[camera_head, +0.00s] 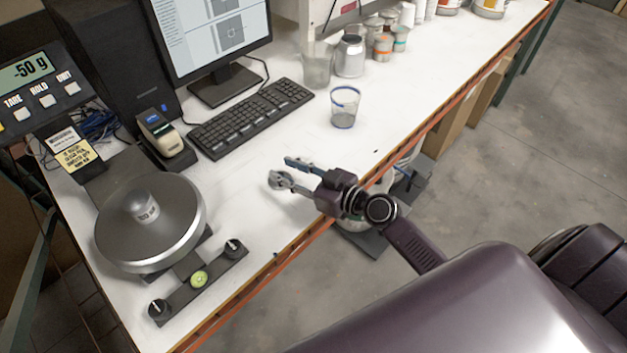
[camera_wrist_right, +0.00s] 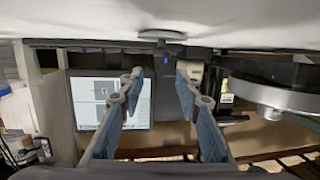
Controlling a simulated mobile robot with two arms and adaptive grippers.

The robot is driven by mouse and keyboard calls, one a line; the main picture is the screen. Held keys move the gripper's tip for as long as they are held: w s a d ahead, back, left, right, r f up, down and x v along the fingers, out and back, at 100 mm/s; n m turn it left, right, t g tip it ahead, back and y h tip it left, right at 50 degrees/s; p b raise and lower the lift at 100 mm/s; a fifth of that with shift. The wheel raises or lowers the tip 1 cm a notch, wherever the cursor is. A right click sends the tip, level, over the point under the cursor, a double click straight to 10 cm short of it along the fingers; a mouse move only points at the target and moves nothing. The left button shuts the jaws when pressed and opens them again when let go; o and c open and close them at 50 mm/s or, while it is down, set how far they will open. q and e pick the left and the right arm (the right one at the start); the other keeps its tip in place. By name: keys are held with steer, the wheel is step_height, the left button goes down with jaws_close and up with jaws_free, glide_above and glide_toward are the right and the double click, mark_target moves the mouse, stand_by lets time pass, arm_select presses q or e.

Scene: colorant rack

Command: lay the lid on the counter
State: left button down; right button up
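A small grey disc, which looks like the lid (camera_wrist_right: 162,34), lies flat against the white counter just beyond my fingertips in the right wrist view, where the picture is upside down. In the head view a grey round shape shows by the fingertips, but I cannot separate it clearly from the finger. My right gripper (camera_head: 283,171) is low over the counter (camera_head: 240,185) near its front edge. Its two blue-padded fingers also show in the right wrist view (camera_wrist_right: 160,76), spread apart with nothing between them. My left gripper is not in view.
A scale (camera_head: 180,225) with a round metal pan stands at the left. A keyboard (camera_head: 250,117), a monitor (camera_head: 220,30) and a clear cup (camera_head: 344,108) are behind the gripper. A silver can (camera_head: 350,57) and several tins stand farther back. Bare counter surrounds the gripper.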

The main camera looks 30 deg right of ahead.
steer(key=b+v, duration=0.2)
steer(key=v, duration=0.5)
steer(key=shift+s+d+f+b, duration=0.1)
steer(key=shift+s+d+b, duration=0.1)
steer(key=shift+s+b, duration=0.15)
steer(key=shift+s+d+r, duration=0.3)
steer(key=shift+s+r, duration=0.1)
steer(key=shift+s, duration=0.25)
